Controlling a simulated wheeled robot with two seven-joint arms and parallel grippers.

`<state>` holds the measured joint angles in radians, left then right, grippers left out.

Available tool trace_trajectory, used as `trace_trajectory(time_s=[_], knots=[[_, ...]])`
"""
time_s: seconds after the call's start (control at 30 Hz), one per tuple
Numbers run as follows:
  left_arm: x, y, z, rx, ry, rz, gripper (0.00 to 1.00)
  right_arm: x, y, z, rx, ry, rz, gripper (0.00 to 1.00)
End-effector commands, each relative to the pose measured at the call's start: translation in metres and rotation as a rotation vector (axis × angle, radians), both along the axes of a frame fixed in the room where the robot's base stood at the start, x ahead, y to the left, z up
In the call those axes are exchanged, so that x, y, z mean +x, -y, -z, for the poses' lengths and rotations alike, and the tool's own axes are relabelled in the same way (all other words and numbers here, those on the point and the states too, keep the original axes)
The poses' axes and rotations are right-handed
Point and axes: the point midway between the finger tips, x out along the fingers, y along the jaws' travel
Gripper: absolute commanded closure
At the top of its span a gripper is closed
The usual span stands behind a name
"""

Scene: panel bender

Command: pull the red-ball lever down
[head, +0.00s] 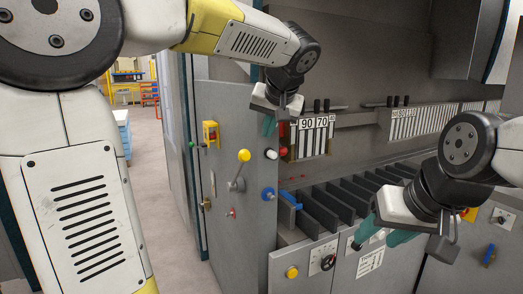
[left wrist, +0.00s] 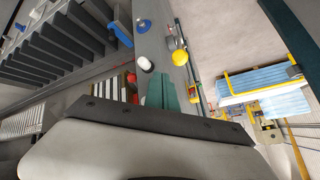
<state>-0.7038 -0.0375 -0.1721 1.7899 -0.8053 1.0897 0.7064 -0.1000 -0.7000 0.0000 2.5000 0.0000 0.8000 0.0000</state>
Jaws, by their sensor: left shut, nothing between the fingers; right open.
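A red part (head: 284,134), probably the red-ball lever, shows at the panel edge just right of my left gripper (head: 268,126). A red spot (left wrist: 131,78) also shows in the left wrist view, left of the gripper's teal fingers (left wrist: 162,90). My left gripper is shut and empty, and its fingers point down close to the panel; I cannot tell whether it touches the lever. The lever's full shape is partly hidden. My right gripper (head: 384,236) is open and empty, low at the right in front of the machine.
A yellow-ball lever (head: 244,156), a white knob (head: 271,154) and a blue knob (head: 268,194) stick out from the grey panel (head: 232,110) below my left gripper. Dark slotted plates (head: 330,204) lie right of it. Open floor (head: 157,200) is at left.

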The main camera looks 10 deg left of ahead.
Motion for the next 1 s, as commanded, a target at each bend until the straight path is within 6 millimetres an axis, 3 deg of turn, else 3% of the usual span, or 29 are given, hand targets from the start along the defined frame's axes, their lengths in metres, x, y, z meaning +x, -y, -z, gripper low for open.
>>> trace_trajectory(time_s=[0.2,0.4,0.9,1.0], knots=[[-0.029,-0.022,0.020,-0.059,-0.066,0.025,1.00,0.000,0.000,0.000,0.000,0.000,0.000,0.53],[-0.048,-0.032,0.032,-0.098,-0.099,0.043,1.00,0.000,0.000,0.000,0.000,0.000,0.000,0.53],[-0.055,-0.035,0.037,-0.112,-0.111,0.052,1.00,0.000,0.000,0.000,0.000,0.000,0.000,0.53],[-0.066,-0.041,0.043,-0.133,-0.124,0.057,1.00,0.000,0.000,0.000,0.000,0.000,0.000,0.53]])
